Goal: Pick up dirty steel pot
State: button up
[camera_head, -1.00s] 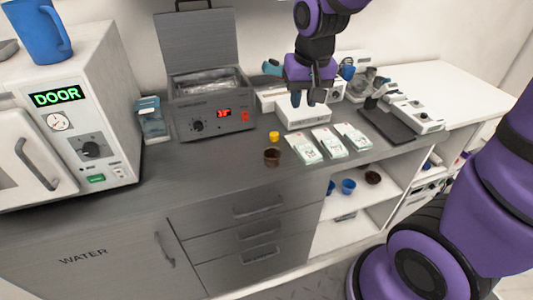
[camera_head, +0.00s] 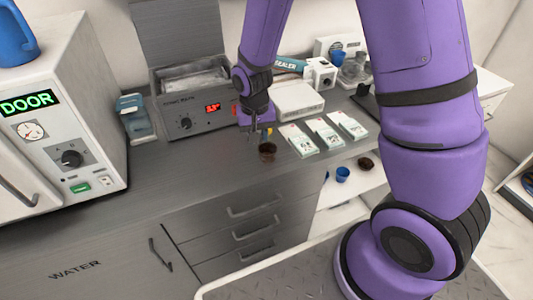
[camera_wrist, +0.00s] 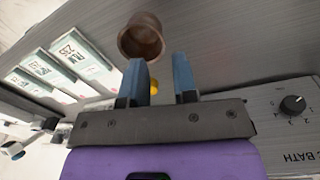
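A small brown, stained pot (camera_head: 267,151), seemingly the dirty steel pot, stands upright on the grey counter near its front edge. In the wrist view the pot (camera_wrist: 142,37) lies just beyond my fingertips, mostly ahead of the left finger. My gripper (camera_head: 254,132) is low over the counter, just behind and left of the pot. In the wrist view my gripper (camera_wrist: 160,65) has its two blue fingers apart with nothing between the tips. I cannot tell whether the left fingertip touches the pot.
A small yellow object (camera_wrist: 154,87) is by my fingers. White labelled packets (camera_head: 325,133) lie right of the pot. The water bath (camera_head: 190,102) stands behind left. Another brown pot (camera_head: 365,163) and a blue cup (camera_head: 342,174) sit on the lower shelf. The front-left counter is clear.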

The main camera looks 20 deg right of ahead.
aim_at(267, 153)
jog(key=shift+w+d+f, duration=0.1)
jog(key=shift+d+f, duration=0.1)
jog(key=shift+f, duration=1.55)
jog(key=shift+d+f, duration=0.15)
jog(key=shift+f, duration=1.55)
grip_shut()
